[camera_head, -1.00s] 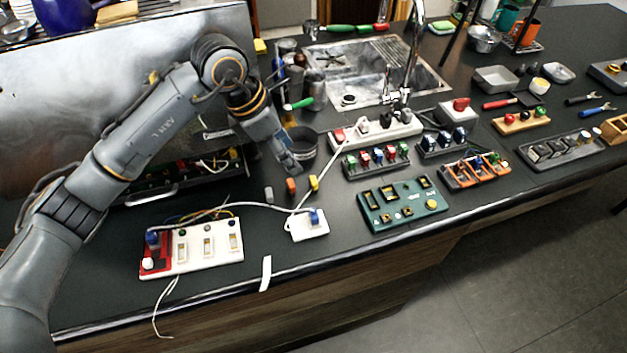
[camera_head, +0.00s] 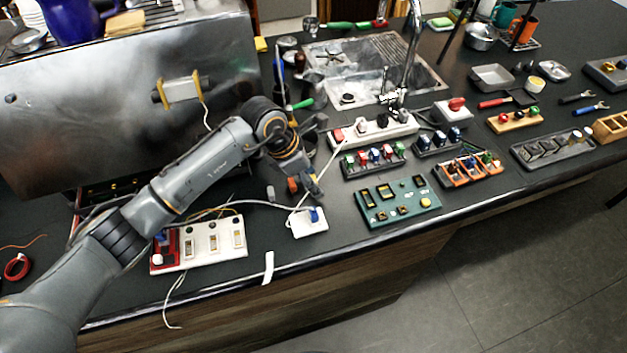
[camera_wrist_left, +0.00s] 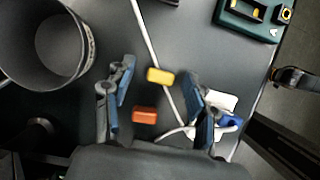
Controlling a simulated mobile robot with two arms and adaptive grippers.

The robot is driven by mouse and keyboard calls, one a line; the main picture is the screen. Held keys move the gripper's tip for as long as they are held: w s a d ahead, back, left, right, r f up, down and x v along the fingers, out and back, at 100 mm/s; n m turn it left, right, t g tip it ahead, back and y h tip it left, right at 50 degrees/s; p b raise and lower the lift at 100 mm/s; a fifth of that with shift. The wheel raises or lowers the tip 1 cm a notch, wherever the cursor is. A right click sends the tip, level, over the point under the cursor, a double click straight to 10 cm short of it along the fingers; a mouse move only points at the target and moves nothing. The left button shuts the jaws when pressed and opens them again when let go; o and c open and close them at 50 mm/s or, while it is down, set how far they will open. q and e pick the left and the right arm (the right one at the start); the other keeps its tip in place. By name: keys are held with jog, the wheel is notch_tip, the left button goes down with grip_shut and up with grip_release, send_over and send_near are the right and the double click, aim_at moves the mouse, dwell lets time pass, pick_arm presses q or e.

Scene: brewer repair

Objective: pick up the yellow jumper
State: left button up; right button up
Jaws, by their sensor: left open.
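The yellow jumper (camera_wrist_left: 159,76) is a small yellow block on the dark counter. In the left wrist view it lies between the two fingertips of my left gripper (camera_wrist_left: 160,84). The fingers are spread apart and do not touch it. In the head view my left gripper (camera_head: 308,180) is low over the counter and hides the yellow jumper. An orange jumper (camera_wrist_left: 144,115) lies close by, nearer the palm; it also shows in the head view (camera_head: 292,184). My right gripper is not in view.
A dark round container (camera_wrist_left: 45,45) stands beside the left finger. A white cable (camera_wrist_left: 152,35) runs past the yellow jumper to a small white box with a blue plug (camera_head: 309,222). A green board (camera_head: 397,201) lies to the right.

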pick_arm(q)
jog(key=shift+c, duration=0.2)
jog(key=c, duration=0.8)
jog(key=shift+c, duration=0.2)
jog(key=shift+r, duration=0.1)
